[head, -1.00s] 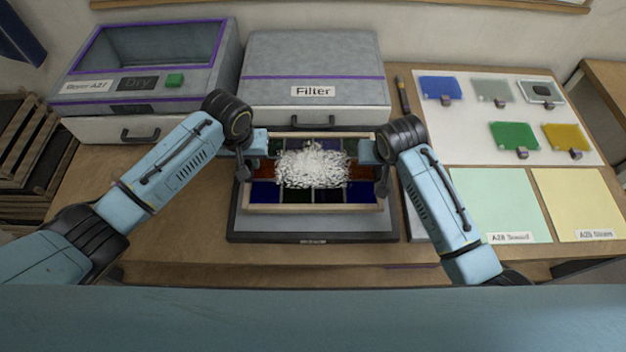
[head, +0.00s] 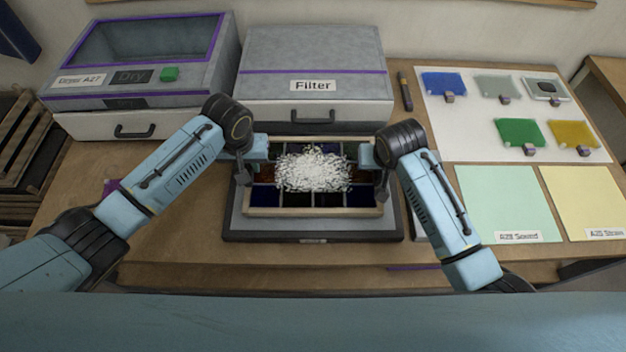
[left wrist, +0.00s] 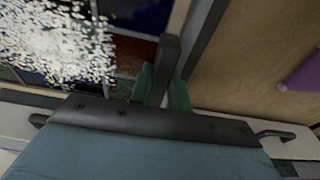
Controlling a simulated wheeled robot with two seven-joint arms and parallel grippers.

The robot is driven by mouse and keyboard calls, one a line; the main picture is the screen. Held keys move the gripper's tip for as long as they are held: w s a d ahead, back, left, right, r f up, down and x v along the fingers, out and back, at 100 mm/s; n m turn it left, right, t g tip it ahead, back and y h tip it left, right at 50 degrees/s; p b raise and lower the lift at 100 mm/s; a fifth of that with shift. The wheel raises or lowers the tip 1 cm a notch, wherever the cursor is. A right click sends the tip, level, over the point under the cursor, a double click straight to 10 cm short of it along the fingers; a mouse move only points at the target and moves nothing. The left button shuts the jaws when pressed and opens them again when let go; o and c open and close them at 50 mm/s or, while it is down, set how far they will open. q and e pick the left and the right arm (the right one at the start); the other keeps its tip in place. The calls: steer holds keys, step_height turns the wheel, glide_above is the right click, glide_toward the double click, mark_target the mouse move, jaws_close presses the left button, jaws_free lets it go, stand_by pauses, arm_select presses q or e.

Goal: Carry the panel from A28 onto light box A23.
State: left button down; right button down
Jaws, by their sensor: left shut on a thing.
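The panel is a pale wooden frame (head: 312,212) with dark coloured glass panes. A heap of white granules (head: 313,169) covers its middle. It is over the light box (head: 312,229), a grey slab with a black rim; I cannot tell whether they touch. My left gripper (head: 243,177) is shut on the panel's left side.
The Filter cabinet (head: 313,60) stands close behind the panel. A dryer (head: 145,65) is at the back left. To the right are a white board (head: 470,135) with coloured glass pieces, a green sheet (head: 500,200) and a yellow sheet (head: 585,200).

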arm_select(q)
steer(key=shift+w+f+b, duration=0.1)
steer(key=shift+f+b, duration=0.45)
steer(key=shift+f, duration=0.05)
arm_select(e)
steer(key=shift+w+f, duration=0.1)
steer(key=shift+f, duration=0.5)
arm_select(q)
steer(key=c, duration=1.3)
jaws_free()
arm_select(e)
steer(key=c, duration=1.3)
jaws_free()
arm_select(q)
steer(key=shift+r, duration=0.1)
steer(key=r, duration=0.3)
steer(key=s+r, duration=0.1)
steer(key=r, duration=0.6)
steer(key=shift+s+r, duration=0.4)
arm_select(e)
steer(key=shift+r, duration=0.15)
arm_select(q)
steer(key=shift+s+r, duration=0.1)
steer(key=shift+r, duration=0.35)
arm_select(e)
steer(key=v, duration=1.2)
steer(key=shift+s, duration=0.2)
